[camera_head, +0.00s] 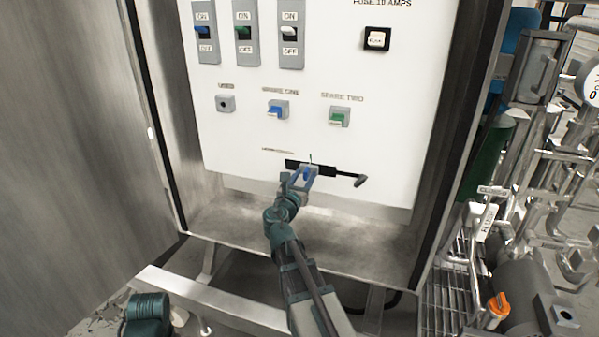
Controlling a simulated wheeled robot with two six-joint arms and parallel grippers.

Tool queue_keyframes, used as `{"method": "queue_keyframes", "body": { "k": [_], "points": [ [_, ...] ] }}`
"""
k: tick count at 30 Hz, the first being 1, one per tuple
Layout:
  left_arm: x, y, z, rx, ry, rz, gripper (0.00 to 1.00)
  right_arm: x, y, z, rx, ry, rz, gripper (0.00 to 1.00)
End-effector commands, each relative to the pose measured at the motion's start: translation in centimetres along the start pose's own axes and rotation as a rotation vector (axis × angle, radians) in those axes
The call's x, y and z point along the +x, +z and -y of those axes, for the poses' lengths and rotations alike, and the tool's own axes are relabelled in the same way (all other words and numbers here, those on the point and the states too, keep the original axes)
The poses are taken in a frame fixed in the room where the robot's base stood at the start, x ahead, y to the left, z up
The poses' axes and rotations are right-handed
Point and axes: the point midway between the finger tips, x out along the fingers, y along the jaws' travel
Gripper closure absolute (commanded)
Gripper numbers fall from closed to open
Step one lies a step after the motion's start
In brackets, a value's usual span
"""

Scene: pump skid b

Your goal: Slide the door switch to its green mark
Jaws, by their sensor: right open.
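The door switch (323,171) is a black slotted strip low on the white panel, with a dark rod and dark end piece (361,181) reaching out to its right. A small label above the strip is too blurred to read. My right gripper (305,174) is open at the left half of the strip, and a bit of blue shows between its fingers. I cannot tell whether the fingers touch the switch. The gripper covers part of the strip, and I cannot make out a green mark. My left gripper is out of view.
Above are toggle switches (243,32), a black fuse holder (377,39), and small blue (278,110) and green (339,117) fittings. The metal cabinet walls stand close on both sides. Pipes and a grey motor (536,292) are at the right.

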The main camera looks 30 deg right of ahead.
Motion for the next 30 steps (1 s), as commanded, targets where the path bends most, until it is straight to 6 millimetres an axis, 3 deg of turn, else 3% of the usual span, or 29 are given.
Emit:
{"method": "queue_keyframes", "body": {
  "k": [30],
  "points": [
    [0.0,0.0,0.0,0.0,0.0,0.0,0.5,-7.8,0.0,0.0,0.0,0.001,0.0,0.53]
  ]
}}
